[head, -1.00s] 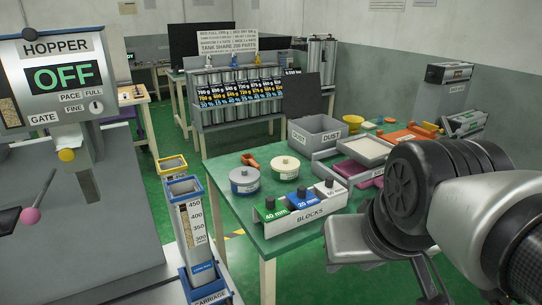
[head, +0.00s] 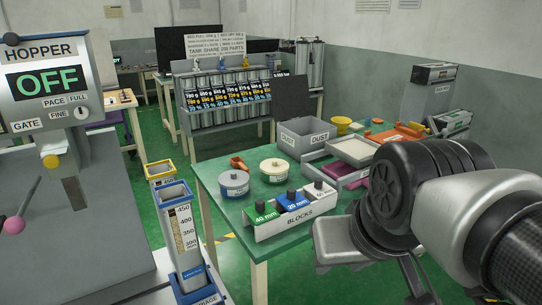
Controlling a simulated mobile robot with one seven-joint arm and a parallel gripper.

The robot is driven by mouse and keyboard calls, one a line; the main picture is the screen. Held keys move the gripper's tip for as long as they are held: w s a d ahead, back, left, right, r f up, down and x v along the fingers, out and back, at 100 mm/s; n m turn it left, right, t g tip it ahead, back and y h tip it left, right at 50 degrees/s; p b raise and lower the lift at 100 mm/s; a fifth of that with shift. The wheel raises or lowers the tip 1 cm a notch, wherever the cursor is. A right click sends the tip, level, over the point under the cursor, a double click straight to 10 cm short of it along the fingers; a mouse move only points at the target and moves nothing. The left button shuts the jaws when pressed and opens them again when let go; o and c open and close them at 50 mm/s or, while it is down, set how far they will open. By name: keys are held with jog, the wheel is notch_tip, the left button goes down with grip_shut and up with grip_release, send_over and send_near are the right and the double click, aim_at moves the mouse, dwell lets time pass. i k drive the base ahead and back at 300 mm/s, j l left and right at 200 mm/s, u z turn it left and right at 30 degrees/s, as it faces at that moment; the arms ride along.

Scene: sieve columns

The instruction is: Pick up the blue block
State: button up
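The blue block (head: 293,202) is labelled 20 mm and has a black knob on top. It sits in the white BLOCKS rack (head: 290,226) near the front edge of the green table, between the green 40 mm block (head: 264,212) and the white block (head: 319,191). My gripper (head: 415,292) shows only in part at the lower right, to the right of and nearer than the rack. It hangs below my arm and is cut off by the bottom of the picture, so its fingertips are hidden.
The grey DUST bin (head: 303,137) and trays are farther back. The hopper (head: 45,85) and a tall gauge container (head: 181,230) stand to the left.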

aim_at(291, 201)
jog(key=i+l+u, duration=0.65)
jog(key=l, duration=0.25)
jog(key=i+l+u, duration=0.2)
jog(key=l, duration=0.15)
jog(key=k, duration=0.1)
